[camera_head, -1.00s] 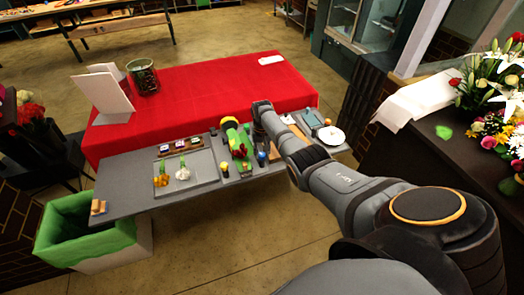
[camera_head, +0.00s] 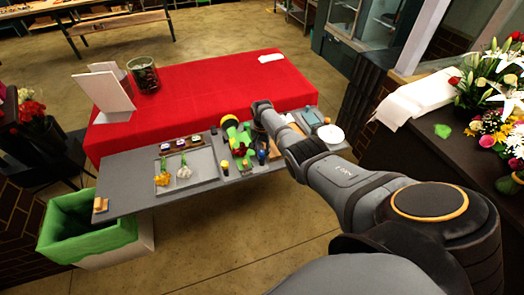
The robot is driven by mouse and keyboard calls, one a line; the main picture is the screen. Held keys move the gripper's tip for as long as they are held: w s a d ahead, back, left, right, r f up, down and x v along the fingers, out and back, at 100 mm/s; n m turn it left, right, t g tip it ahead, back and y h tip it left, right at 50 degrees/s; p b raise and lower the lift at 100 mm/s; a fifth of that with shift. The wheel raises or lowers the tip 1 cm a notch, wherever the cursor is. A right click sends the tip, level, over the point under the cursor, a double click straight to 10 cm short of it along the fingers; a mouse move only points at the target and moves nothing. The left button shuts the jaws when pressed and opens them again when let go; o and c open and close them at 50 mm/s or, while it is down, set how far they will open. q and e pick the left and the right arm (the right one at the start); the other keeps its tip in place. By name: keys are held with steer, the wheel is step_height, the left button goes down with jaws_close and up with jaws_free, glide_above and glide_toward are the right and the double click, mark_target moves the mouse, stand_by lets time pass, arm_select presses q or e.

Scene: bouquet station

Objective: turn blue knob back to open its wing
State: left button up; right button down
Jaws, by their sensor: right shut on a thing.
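The blue knob (camera_head: 262,158) stands at the front of the grey bench, right of the green and yellow fixture (camera_head: 232,128). The fixture has green parts, a yellow top and a red patch low down. My right gripper (camera_head: 262,147) points down from the wrist at the blue knob, shut on it as far as I can see. The fingertips are small and dark, and my own arm partly hides them. A yellow knob (camera_head: 224,167) stands left of the fixture. My left gripper is not in view.
A grey tray (camera_head: 205,177) with a yellow and a white flower lies left of the fixture. A white plate (camera_head: 331,134) lies on the right. Behind the bench are a red-covered table (camera_head: 210,84) and a glass vase (camera_head: 143,76). A green-lined bin (camera_head: 75,235) stands front left.

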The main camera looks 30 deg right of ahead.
mark_target(262, 152)
stand_by(0.4)
steer(key=c, duration=1)
jaws_free()
step_height(262, 152, up, 12)
